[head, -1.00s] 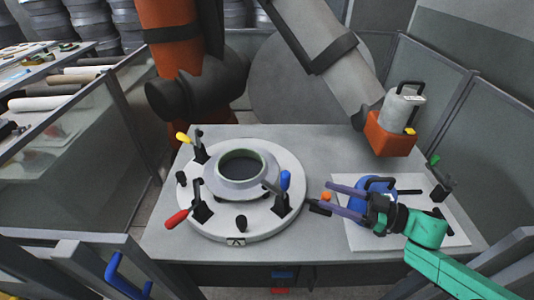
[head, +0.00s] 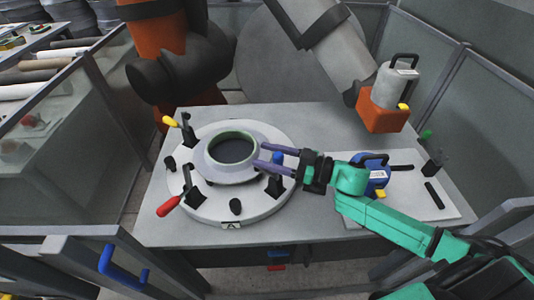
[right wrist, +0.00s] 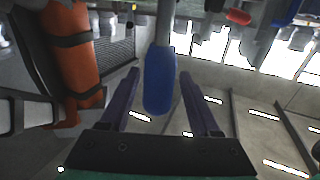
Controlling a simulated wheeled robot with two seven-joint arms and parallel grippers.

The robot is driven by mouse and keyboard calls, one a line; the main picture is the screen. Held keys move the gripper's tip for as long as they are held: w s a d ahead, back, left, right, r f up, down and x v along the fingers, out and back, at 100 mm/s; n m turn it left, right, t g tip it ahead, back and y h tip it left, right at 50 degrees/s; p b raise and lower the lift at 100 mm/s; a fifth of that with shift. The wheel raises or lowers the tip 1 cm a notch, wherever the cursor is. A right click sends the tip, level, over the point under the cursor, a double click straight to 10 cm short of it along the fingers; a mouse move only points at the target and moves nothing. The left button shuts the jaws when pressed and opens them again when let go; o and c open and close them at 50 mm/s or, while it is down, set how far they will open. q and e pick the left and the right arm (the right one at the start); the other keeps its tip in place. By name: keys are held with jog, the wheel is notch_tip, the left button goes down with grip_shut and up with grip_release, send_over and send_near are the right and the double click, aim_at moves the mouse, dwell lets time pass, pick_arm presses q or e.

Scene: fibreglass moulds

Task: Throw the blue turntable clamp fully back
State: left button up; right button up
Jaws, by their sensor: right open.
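The blue turntable clamp has an upright blue handle (head: 278,158) on a black base (head: 274,187) at the right side of the round white turntable (head: 205,213). My right gripper (head: 259,155) is open, its two purple fingers reaching left on either side of the blue handle. In the right wrist view the blue handle (right wrist: 160,82) stands between the spread fingers (right wrist: 160,75), with a gap visible on both sides. My left gripper is in neither view.
A red-handled clamp (head: 169,206) and a yellow-handled clamp (head: 171,123) sit on the turntable's left, around a grey mould (head: 232,172). An orange-and-grey tool head (head: 383,113) hangs behind.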

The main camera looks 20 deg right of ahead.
jog(key=shift+w+a+f, duration=0.1)
jog(key=shift+w+a, duration=0.05)
jog(key=shift+w, duration=0.2)
jog(key=shift+s, duration=0.1)
grip_shut()
dwell(1.1)
